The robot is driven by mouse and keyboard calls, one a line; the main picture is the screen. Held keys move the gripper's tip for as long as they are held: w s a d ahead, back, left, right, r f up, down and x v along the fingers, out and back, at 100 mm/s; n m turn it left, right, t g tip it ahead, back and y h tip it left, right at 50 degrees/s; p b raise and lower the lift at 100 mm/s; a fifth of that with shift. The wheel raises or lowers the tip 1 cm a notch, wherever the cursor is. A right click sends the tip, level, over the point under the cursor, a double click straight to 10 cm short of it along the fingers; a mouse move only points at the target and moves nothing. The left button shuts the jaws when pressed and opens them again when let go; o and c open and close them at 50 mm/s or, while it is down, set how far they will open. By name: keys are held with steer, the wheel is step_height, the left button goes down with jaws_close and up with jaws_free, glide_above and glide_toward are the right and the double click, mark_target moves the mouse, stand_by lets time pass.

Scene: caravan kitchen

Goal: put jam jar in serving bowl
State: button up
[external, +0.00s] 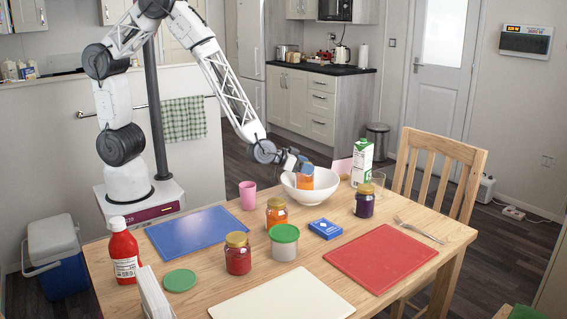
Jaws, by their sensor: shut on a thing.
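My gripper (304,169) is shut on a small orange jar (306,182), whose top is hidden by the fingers. The held jar is at the mouth of the white serving bowl (322,192), and its lower part shows against the bowl's inside. I cannot tell whether it touches the bowl. Other jars with gold lids stand upright on the table: an orange one (277,216) in front of the bowl, a red one (238,259) nearer the front, and a dark purple one (364,206) right of the bowl.
A pink cup (247,195), milk carton (361,163) and glass (377,183) stand near the bowl. A green-lidded tub (284,243) and blue box (325,229) are in front. A ketchup bottle (124,252) stands left. Blue (203,237), red (381,258) and cream (283,299) boards lie flat.

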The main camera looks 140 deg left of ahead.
steer(key=shift+f, duration=0.4)
steer(key=o, duration=1.6)
steer(key=shift+o, duration=0.2)
steer(key=shift+r, duration=0.15)
steer(key=shift+r, duration=0.45)
steer(key=shift+d+r, duration=0.15)
steer(key=shift+d, duration=0.05)
steer(key=v, duration=1.1)
steer(key=shift+d, duration=0.2)
steer(key=shift+s+r, duration=0.1)
steer(key=shift+r, duration=0.05)
